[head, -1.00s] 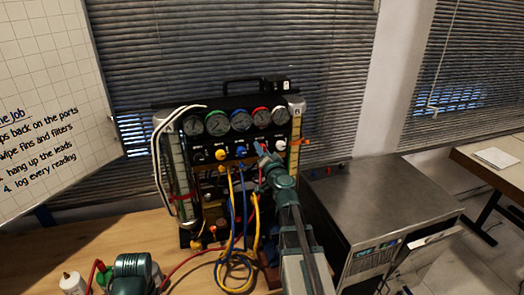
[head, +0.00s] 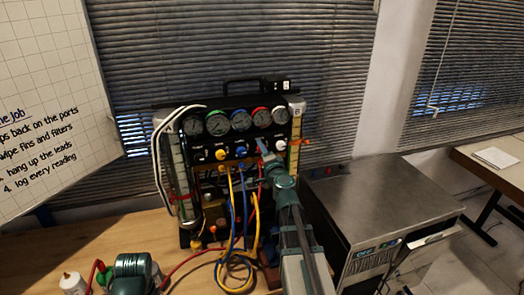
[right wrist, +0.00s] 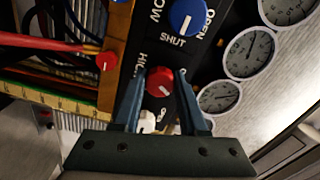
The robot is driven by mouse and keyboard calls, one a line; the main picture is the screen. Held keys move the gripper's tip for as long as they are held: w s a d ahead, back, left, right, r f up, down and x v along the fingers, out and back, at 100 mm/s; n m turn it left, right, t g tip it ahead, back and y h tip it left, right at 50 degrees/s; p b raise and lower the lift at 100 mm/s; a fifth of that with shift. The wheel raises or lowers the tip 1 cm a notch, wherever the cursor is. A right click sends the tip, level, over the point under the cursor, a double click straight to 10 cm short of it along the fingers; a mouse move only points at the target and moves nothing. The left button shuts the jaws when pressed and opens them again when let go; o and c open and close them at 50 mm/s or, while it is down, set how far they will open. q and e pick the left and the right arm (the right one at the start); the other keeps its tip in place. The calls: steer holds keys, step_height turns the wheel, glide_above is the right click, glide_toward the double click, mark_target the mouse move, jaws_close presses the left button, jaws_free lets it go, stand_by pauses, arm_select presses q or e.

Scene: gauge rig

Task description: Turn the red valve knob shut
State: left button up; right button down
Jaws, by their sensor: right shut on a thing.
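The red valve knob (right wrist: 160,82) is a small round knob on the black panel, beside a partly hidden label that begins "HI". In the right wrist view my right gripper (right wrist: 160,88) has its two blue-grey fingers on either side of it, shut on it. In the head view my right gripper (head: 263,148) reaches the knob row, and its fingers hide the red knob. The gauge rig (head: 232,103) stands upright on the bench. My left gripper is not in view.
A blue knob (right wrist: 187,16) marked "SHUT" sits beside the red one, and a white knob (head: 280,144) is on the other side. Yellow hoses (head: 254,230) hang close to my right arm. A metal cabinet (head: 385,195) stands at the right.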

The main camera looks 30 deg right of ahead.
steer(key=m, duration=0.6)
steer(key=shift+m, duration=0.3)
steer(key=m, duration=0.5)
stand_by(0.4)
steer(key=shift+c, duration=2.2)
jaws_free()
steer(key=shift+s, duration=0.15)
